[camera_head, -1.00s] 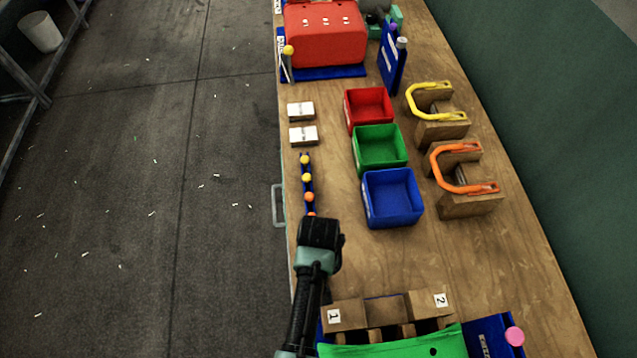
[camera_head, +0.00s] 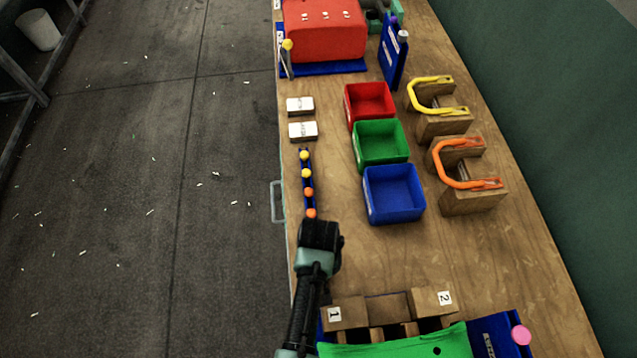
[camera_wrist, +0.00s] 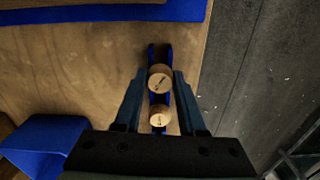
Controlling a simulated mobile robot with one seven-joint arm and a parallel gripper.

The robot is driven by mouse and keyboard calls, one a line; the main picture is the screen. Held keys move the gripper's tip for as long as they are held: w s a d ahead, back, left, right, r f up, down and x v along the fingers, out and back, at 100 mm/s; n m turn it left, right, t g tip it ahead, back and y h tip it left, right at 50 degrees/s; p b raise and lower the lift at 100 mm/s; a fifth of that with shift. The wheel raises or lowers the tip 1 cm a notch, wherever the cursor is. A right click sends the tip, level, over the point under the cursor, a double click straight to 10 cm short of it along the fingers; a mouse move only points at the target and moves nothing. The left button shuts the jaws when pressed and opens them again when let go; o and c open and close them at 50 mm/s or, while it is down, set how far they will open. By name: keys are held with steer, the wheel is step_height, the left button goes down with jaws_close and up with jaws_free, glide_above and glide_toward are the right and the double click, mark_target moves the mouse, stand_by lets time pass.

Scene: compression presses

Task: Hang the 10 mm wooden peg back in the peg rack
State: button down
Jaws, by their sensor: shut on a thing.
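The blue peg rack (camera_head: 308,181) is a narrow strip along the table's left edge, with several yellow and orange balls in a row on it. My gripper (camera_wrist: 160,76) is over its near end. In the wrist view the fingers are shut on a round wooden peg (camera_wrist: 160,78), seen from its top end; the mark on it is too small to read. A second wooden peg (camera_wrist: 160,116) shows just behind it, in line with the rack (camera_wrist: 157,52). Whether the held peg touches the rack or is seated in it, I cannot tell.
Blue (camera_head: 394,217), green and red bins stand right of the rack. Orange (camera_head: 470,205) and yellow clamps on wooden blocks are farther right. Numbered wooden blocks (camera_head: 344,313) lie near the front. Two white-labelled boxes (camera_head: 303,131) lie beyond the rack.

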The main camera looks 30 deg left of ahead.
steer(key=shift+c, duration=2)
jaws_free()
step_height(320, 180, up, 13)
steer(key=b, duration=0.1)
